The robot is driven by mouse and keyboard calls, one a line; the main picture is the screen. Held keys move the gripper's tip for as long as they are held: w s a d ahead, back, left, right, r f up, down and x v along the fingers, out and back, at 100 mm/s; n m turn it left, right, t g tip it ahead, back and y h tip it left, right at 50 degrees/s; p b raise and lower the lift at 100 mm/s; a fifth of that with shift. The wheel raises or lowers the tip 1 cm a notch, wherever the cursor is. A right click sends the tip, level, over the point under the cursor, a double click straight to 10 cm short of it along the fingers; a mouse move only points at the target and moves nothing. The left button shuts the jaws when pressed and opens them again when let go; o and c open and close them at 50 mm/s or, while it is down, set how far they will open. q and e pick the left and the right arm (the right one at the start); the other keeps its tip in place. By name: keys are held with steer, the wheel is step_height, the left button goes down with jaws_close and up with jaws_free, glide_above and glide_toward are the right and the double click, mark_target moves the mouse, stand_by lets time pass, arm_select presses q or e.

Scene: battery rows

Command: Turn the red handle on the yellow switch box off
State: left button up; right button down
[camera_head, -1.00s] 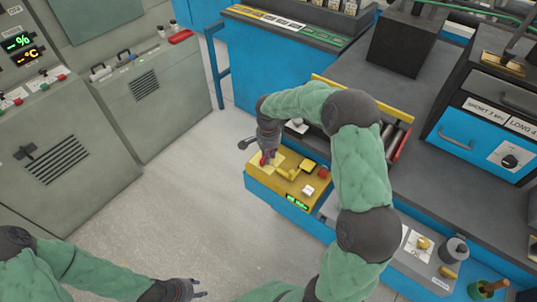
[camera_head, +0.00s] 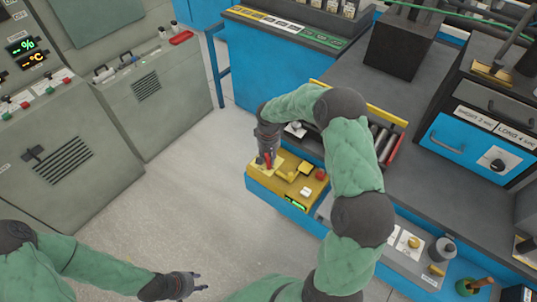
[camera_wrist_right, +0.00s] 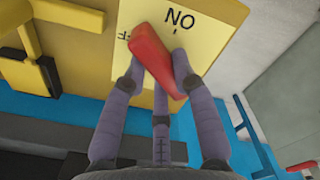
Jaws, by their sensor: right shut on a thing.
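The yellow switch box (camera_head: 290,184) sits on the blue bench front, in the middle of the head view. Its red handle (camera_head: 268,158) is at the box's left end, partly hidden by my right gripper (camera_head: 266,162). In the right wrist view, the red handle (camera_wrist_right: 157,62) lies slanted across a pale label (camera_wrist_right: 213,25) marked "NO", with other letters partly covered at left. My right gripper's fingers (camera_wrist_right: 160,68) are closed around the handle, touching it from both sides. My left gripper (camera_head: 203,281) is open and empty, low over the floor.
Grey cabinets (camera_head: 60,150) with displays and levers stand at left. The blue bench (camera_head: 270,70) and rollers (camera_head: 380,140) lie behind the box. A panel with a yellow knob (camera_head: 413,242) is at right. The floor between cabinets and bench is clear.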

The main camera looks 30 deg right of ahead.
mark_target(268, 156)
steer(key=n+p, duration=0.2)
steer(key=n, duration=0.2)
steer(key=shift+w+n, duration=0.1)
steer(key=shift+n, duration=0.2)
steer(key=shift+w+n+p, duration=0.1)
steer(key=shift+n+p, duration=0.45)
steer(key=shift+n, duration=0.95)
steer(key=c, duration=1)
jaws_free()
step_height(268, 156, up, 12)
